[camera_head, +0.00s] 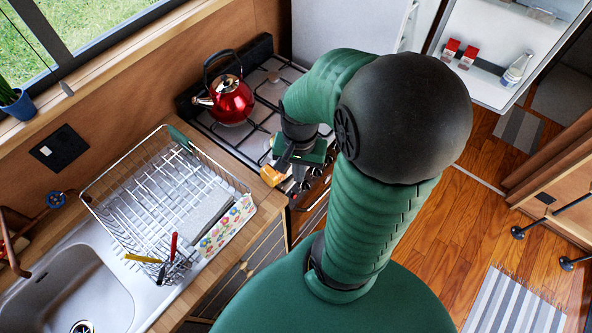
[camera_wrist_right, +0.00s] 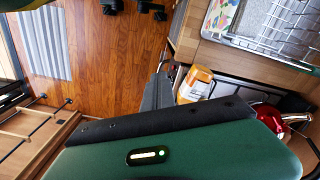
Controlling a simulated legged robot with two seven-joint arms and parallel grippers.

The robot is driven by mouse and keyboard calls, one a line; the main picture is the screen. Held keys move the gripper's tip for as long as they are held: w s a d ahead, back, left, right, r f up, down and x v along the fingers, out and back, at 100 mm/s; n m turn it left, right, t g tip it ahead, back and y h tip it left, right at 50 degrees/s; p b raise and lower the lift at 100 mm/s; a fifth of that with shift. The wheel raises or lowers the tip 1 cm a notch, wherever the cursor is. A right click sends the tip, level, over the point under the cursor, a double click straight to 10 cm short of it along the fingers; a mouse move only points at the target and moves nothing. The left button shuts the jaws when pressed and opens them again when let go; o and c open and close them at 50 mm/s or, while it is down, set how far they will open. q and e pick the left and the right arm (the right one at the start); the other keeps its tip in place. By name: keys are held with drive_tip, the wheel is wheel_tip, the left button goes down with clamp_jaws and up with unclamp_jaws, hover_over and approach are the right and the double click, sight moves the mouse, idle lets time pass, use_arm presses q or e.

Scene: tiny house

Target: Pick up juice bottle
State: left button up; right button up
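An orange-and-white container (camera_head: 272,175), which may be the juice bottle, shows at the counter corner beside the stove. In the right wrist view its rounded orange-and-white side (camera_wrist_right: 195,85) is close to a dark finger. My right gripper (camera_head: 296,176) is right beside it at the stove's front edge, partly hidden by my own arm. I cannot tell whether the fingers are apart, touching it or around it. A white bottle (camera_head: 517,69) stands in the open fridge door. My left gripper is not in view.
A red kettle (camera_head: 233,101) stands on the stove (camera_head: 262,84). A wire dish rack (camera_head: 150,185) and a sink (camera_head: 75,285) are at the left. Red-and-white cartons (camera_head: 468,57) stand in the fridge door. The wooden floor (camera_head: 450,235) beside the counter is largely clear.

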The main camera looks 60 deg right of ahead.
drive_tip(key=o, duration=1.7)
drive_tip(key=shift+r, duration=0.15)
